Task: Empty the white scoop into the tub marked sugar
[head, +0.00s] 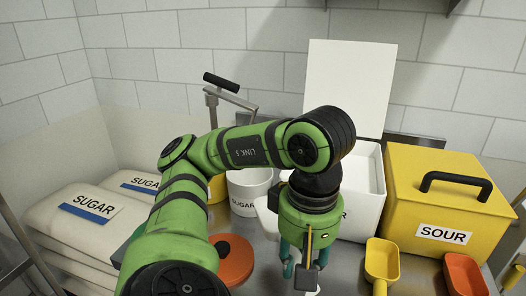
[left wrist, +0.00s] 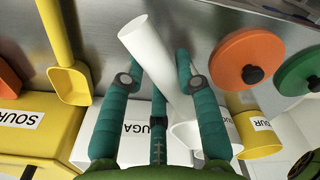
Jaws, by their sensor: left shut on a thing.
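My left gripper (head: 300,272) is shut on the white scoop, with its teal fingers around the handle (left wrist: 150,50) in the left wrist view. The scoop's bowl (left wrist: 200,138) lies beyond the fingers there, and its contents are hidden. In the head view a white part of the scoop (head: 267,216) shows just left of the gripper. A white tub (head: 243,190) with a partly covered label stands behind and left of the gripper. A white bin (head: 368,212) with its lid raised stands behind and right; its label is partly covered, reading "UGA" (left wrist: 138,128) in the wrist view. My right gripper is not seen.
A yellow SOUR bin (head: 440,200) stands at right, with a yellow scoop (head: 382,262) and an orange scoop (head: 465,275) before it. An orange lid (head: 236,262) and a green lid (left wrist: 300,75) lie on the metal counter. Sugar sacks (head: 85,215) are stacked at left.

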